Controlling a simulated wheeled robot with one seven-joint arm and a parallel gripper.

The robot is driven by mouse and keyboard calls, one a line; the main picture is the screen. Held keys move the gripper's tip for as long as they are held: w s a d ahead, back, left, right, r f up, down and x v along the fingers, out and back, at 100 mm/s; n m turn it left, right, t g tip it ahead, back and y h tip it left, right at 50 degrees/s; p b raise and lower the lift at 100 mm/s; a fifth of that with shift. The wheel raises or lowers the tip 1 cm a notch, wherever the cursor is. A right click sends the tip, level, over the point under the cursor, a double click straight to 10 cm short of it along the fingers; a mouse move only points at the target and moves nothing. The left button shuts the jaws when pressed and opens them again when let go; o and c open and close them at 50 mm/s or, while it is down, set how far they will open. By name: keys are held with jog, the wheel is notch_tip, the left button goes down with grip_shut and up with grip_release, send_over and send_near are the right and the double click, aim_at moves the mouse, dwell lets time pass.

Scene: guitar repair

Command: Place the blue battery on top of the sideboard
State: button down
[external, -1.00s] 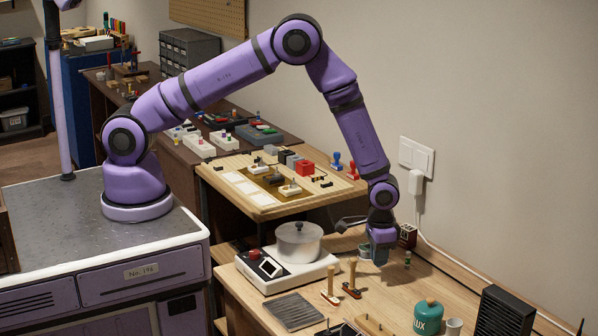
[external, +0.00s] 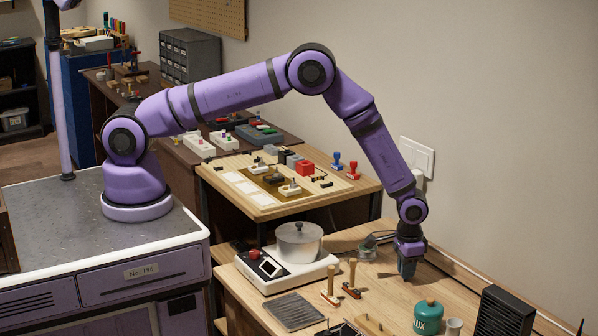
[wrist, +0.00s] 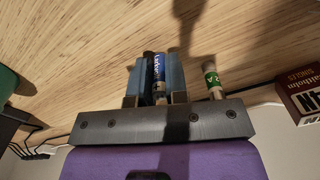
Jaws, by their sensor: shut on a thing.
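The blue battery (wrist: 159,68) is between the two fingers of my gripper (wrist: 155,75) in the wrist view, its blue label facing the camera. My gripper is shut on it, close above the light wooden bench (external: 320,313). In the external view my gripper (external: 406,276) hides the battery, and I cannot tell whether the battery touches the bench. I cannot tell which piece of furniture is the sideboard; a dark brown cabinet (external: 180,153) bearing several small boxes stands further back.
A green-labelled battery (wrist: 211,78) stands just right of the fingers. A red-brown box (wrist: 299,90) is further right. A hot plate with a pot (external: 299,240), upright wooden-handled tools (external: 351,275), a teal canister (external: 428,316) and a black ridged box (external: 503,312) are on the bench.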

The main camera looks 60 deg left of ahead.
jog(key=c, duration=1.1)
grip_release()
jog(key=shift+f, duration=0.1)
jog(key=shift+c, duration=0.2)
